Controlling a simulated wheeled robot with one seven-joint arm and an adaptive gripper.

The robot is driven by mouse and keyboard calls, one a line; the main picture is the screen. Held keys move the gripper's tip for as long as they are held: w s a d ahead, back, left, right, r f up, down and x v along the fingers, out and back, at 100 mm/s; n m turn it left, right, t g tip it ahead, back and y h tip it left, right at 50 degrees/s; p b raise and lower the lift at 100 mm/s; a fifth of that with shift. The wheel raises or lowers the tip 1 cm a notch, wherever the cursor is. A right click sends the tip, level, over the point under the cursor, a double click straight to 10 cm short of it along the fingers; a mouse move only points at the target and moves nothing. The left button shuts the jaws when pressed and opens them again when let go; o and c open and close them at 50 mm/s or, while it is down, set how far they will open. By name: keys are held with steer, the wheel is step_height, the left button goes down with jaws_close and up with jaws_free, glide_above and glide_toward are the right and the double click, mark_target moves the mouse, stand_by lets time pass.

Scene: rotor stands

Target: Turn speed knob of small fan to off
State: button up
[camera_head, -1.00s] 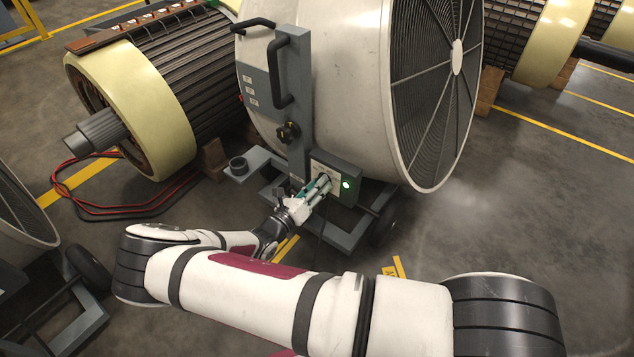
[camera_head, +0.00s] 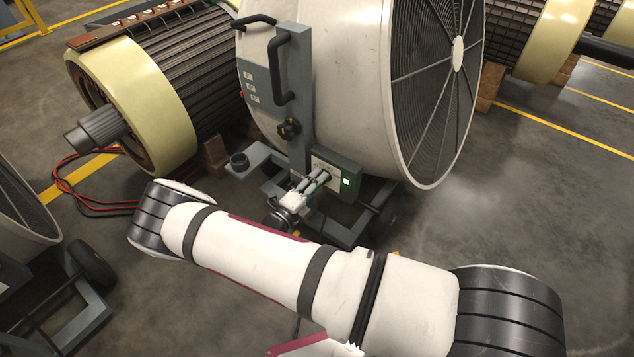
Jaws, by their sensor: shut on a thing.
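The fan (camera_head: 345,70) is a large white drum with a dark round grille on its right side, standing on a grey wheeled frame. A grey control box (camera_head: 350,198) with a pale face sits low on its post, with a lit green lamp (camera_head: 346,182). My gripper (camera_head: 323,176) reaches the face of this box from the lower left, just left of the lamp. It is shut on the speed knob, which its fingers hide; the knob's setting cannot be read.
A black star-shaped handle (camera_head: 288,129) and black grab handles (camera_head: 283,70) are on the post above. A rotor (camera_head: 150,90) lies behind at left, with red and black cables (camera_head: 70,190) on the floor. Another fan (camera_head: 22,215) stands at the left edge. The floor at right is clear.

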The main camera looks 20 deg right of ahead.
steer(key=shift+f+n, duration=0.15)
steer(key=shift+n, duration=3.55)
steer(key=o, duration=1.1)
steer(key=shift+o, duration=0.2)
steer(key=shift+a, duration=0.1)
steer(key=v, duration=1.2)
